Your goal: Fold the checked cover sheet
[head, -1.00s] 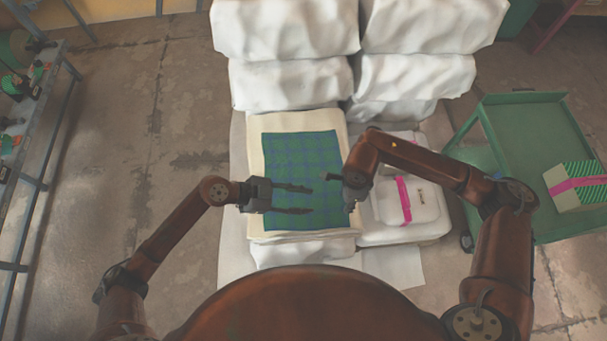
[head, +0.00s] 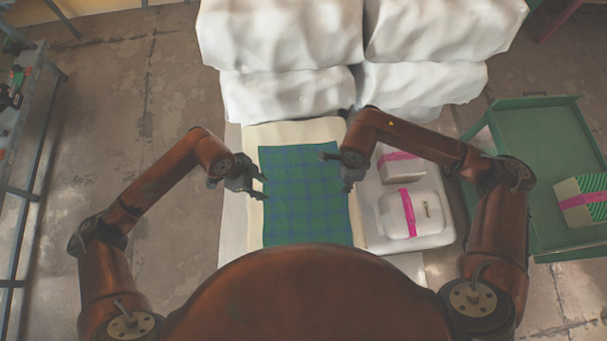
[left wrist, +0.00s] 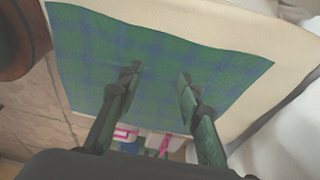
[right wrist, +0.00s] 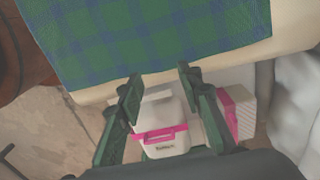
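The checked cover sheet (head: 307,205), green and blue, lies spread flat on a cream pad (head: 250,150). It also shows in the left wrist view (left wrist: 150,50) and the right wrist view (right wrist: 150,30). My left gripper (head: 264,188) is open and empty at the sheet's left edge; its fingers (left wrist: 160,72) show apart in its wrist view. My right gripper (head: 336,173) is open and empty by the sheet's upper right edge; its fingers (right wrist: 160,72) are also apart. I cannot tell whether either touches the cloth. My body hides the pad's near end.
White padded bundles (head: 290,95) are stacked behind the pad. White cases with pink straps (head: 410,213) sit to its right. A green cart (head: 540,140) with a striped box (head: 583,200) stands far right, and a metal rack (head: 45,130) far left.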

